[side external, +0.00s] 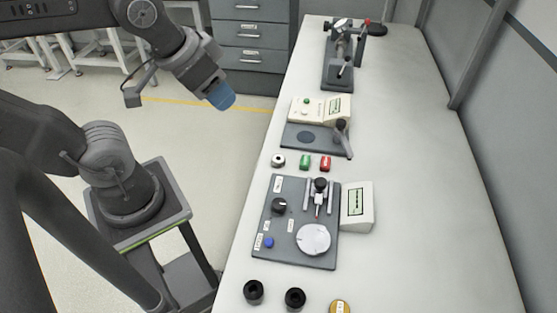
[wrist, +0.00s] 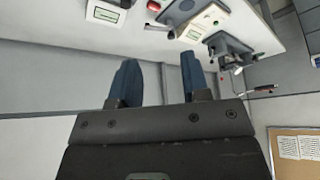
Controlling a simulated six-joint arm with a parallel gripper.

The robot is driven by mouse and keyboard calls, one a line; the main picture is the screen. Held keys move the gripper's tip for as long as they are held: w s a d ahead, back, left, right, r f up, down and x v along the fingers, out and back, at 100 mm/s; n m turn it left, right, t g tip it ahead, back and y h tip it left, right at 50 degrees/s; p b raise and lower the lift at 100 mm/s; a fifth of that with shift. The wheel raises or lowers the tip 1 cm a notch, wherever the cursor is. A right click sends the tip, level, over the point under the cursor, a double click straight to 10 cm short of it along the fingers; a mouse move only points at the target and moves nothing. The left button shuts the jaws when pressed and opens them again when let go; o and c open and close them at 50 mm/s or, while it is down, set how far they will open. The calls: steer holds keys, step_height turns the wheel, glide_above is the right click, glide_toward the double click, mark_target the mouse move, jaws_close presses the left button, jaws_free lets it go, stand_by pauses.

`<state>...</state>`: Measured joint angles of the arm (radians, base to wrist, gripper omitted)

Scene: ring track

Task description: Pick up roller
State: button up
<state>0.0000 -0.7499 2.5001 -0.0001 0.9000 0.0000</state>
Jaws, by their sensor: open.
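No part is labelled as the roller, and I cannot tell for sure which one it is. Small round parts on the bench in the side view are a white ring-like part with a dark centre (side external: 278,160), two black cylinders (side external: 253,291) (side external: 295,298) and a gold disc (side external: 340,307) cut by the bottom edge. My gripper (side external: 221,97) is in the air left of the bench, apart from all of these. In the wrist view my gripper (wrist: 159,78) has its two blue fingers spread, with nothing between them.
A grey fixture plate (side external: 292,250) with a silver disc (side external: 313,239) and a display box (side external: 357,206) lies mid-bench. Further instruments (side external: 338,72) stand at the back. The bench's right side (side external: 430,200) is clear.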

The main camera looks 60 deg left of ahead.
steer(key=o, duration=0.5)
steer(key=n+g, duration=0.6)
steer(key=n, duration=1.5)
glide_above(278, 158)
steer(key=f, duration=2.3)
steer(key=shift+s+d+f, duration=0.15)
steer(key=shift+d+f, duration=0.15)
steer(key=shift+f, duration=0.05)
steer(key=shift+a+f, duration=0.15)
steer(key=shift+f, duration=1.35)
steer(key=shift+a+f, duration=0.1)
steer(key=shift+f, duration=1.35)
